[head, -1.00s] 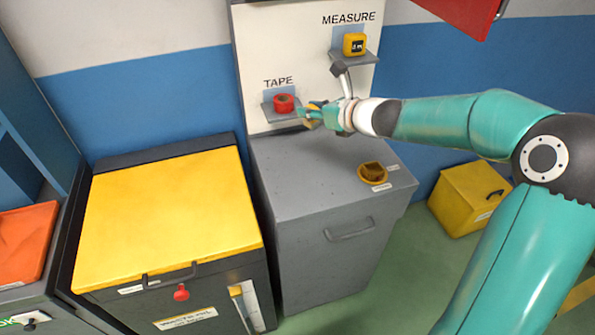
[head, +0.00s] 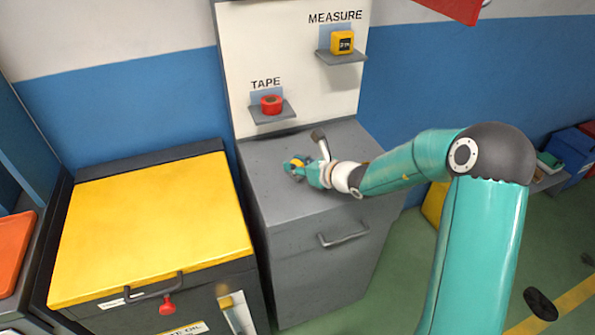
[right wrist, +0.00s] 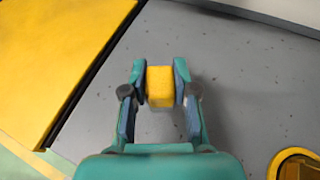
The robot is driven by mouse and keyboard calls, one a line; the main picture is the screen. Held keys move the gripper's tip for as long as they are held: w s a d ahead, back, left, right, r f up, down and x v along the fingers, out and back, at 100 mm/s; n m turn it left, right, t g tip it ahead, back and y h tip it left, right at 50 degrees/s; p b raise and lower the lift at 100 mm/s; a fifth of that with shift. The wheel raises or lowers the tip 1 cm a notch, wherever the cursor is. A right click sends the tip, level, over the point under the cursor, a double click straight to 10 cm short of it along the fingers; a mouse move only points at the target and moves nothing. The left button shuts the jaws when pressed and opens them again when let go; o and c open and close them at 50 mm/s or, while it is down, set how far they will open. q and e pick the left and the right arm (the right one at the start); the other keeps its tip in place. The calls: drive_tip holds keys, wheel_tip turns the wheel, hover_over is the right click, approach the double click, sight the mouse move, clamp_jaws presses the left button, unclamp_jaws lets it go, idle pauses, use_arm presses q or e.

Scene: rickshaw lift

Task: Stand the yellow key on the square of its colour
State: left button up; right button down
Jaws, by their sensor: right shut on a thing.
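My right gripper (head: 298,167) is shut on a yellow block (right wrist: 160,87). It is over the left part of the grey cabinet top (head: 262,185). The right wrist view shows a blocky yellow face between the two fingers; I cannot make out a key shape. Whether it touches the cabinet top is unclear. No square of matching colour can be made out on the cabinet top. A round yellow holder (right wrist: 297,165) is at the lower right of the right wrist view. My left gripper is not in view.
Behind, a white board (head: 237,55) carries a red tape roll (head: 271,105) and a yellow tape measure (head: 342,43) on small shelves. A yellow-lidded bin (head: 150,225) stands at the left. The cabinet top around the gripper looks mostly clear.

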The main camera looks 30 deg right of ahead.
drive_tip(key=shift+f, duration=1.15)
drive_tip(key=shift+f, duration=0.1)
drive_tip(key=c, duration=0.9)
unclamp_jaws()
drive_tip(key=shift+r, duration=0.2)
